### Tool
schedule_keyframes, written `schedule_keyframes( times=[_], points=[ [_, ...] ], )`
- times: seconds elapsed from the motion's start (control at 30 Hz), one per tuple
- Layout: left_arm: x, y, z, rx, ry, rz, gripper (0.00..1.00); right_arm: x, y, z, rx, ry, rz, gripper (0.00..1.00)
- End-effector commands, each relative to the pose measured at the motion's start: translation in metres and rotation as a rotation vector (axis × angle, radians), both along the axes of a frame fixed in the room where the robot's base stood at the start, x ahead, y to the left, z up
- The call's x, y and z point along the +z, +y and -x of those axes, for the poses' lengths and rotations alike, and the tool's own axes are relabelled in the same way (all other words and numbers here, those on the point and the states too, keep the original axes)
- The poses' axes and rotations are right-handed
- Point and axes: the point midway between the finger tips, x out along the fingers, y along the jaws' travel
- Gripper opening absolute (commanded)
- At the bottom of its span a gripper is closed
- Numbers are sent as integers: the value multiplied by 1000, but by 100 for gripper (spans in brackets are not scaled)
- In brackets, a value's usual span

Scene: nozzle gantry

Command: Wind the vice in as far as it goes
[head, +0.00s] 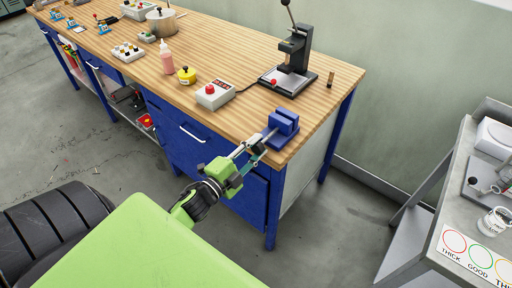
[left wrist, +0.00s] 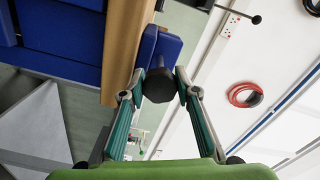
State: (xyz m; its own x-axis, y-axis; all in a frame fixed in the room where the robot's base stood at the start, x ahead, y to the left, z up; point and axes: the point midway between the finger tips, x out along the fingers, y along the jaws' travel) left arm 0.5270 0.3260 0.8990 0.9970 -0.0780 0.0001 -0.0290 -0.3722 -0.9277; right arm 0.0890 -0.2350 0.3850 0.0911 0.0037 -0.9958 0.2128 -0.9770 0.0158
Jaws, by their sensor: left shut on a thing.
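The blue vice (head: 284,122) is fixed at the front right corner of the wooden workbench. In the left wrist view the blue vice body (left wrist: 168,43) stands beyond the fingers, at the bench edge. A dark round handle end (left wrist: 158,85) points from it toward the wrist camera. My left gripper (head: 256,153) reaches up to the vice's front from below left. In the left wrist view its fingertips (left wrist: 156,88) are on either side of the dark handle end, shut on it. How far the vice jaws are apart is hard to tell. My right gripper is in neither view.
A grey cart (head: 425,230) stands at right. Floor between is clear.

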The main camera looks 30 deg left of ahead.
Motion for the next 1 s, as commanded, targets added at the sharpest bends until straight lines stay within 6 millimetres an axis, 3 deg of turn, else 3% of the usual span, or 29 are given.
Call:
schedule_keyframes(
  times=[0.47, 0.5, 0.57, 0.87, 1.0],
  points=[
    [0, 0, 0, -1, -1, -14, 8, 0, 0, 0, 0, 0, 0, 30],
    [0, -1, 0, -1, -1, -14, 34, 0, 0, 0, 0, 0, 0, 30],
    [0, -1, 0, -1, -1, -14, 47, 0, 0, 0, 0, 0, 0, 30],
    [-2, 0, 1, 0, 2, -13, 47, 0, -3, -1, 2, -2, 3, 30],
    [-2, 0, 11, 0, 4, -12, 47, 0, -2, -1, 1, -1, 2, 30]
  ],
)
